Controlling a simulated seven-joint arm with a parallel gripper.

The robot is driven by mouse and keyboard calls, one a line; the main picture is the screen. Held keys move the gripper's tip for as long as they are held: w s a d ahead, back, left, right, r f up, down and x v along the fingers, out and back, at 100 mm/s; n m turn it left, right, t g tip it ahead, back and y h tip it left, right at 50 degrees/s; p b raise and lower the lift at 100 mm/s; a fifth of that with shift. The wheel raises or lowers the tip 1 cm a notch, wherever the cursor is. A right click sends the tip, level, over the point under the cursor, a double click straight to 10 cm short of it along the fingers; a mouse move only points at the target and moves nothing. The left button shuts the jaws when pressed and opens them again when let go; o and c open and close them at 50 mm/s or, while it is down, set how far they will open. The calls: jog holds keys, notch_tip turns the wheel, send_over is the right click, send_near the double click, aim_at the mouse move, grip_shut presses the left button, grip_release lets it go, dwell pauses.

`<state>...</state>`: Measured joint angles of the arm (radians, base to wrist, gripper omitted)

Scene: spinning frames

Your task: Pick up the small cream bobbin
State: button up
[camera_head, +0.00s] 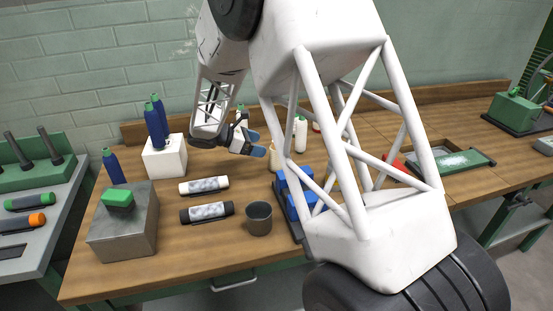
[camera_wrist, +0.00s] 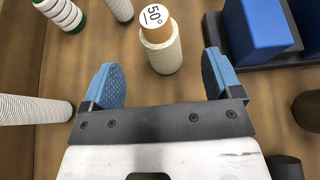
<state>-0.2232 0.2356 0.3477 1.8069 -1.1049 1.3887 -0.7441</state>
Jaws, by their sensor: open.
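A small cream bobbin (camera_wrist: 163,55) with a tan top and a round white "50°" label stands upright in the wrist view. It lies ahead of my gripper (camera_wrist: 166,78), roughly between the lines of its two blue fingertips. The fingers are open, with nothing between them, and I see no contact with the bobbin. In the head view the cream bobbin (camera_head: 275,159) stands on the bench just right of my gripper (camera_head: 251,146). My white arm passes close on its right.
A dark tray with blue blocks (camera_wrist: 252,28) is right of the bobbin. Other pale bobbins (camera_wrist: 62,12) stand behind it and at left (camera_wrist: 35,109). A dark cup (camera_head: 258,219) and two lying cylinders (camera_head: 205,186) are nearer on the wooden bench (camera_head: 165,258).

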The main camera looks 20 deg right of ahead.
aim_at(271, 147)
jog(key=shift+x, duration=1.25)
jog(key=shift+d, duration=0.1)
jog(key=shift+x, duration=2.55)
jog(key=c, duration=1.1)
